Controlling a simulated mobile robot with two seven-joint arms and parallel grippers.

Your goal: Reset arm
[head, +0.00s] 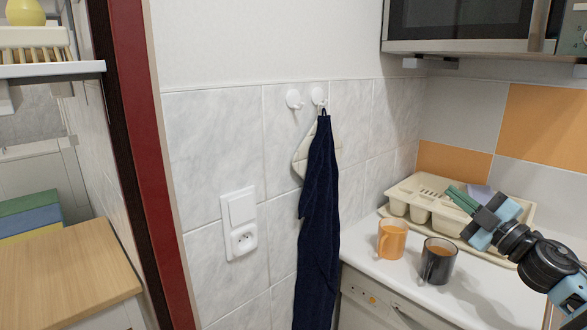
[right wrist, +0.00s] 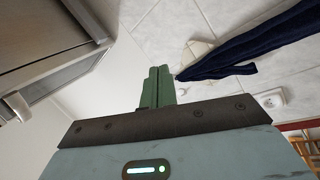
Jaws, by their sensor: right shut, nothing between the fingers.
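My right gripper (head: 463,198) comes in from the right in the head view, above the counter and in front of the dish rack. Its green fingers are pressed together with nothing between them. The right wrist view also shows the closed fingers (right wrist: 154,88), pointing toward the tiled wall. The left gripper is not in view.
An orange mug (head: 392,240) and a dark mug (head: 438,262) stand on the white counter (head: 375,263), near the beige dish rack (head: 412,208). A dark blue towel (head: 319,215) hangs from a wall hook. A microwave (head: 460,45) is above. A wooden-topped cabinet (head: 65,270) stands left.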

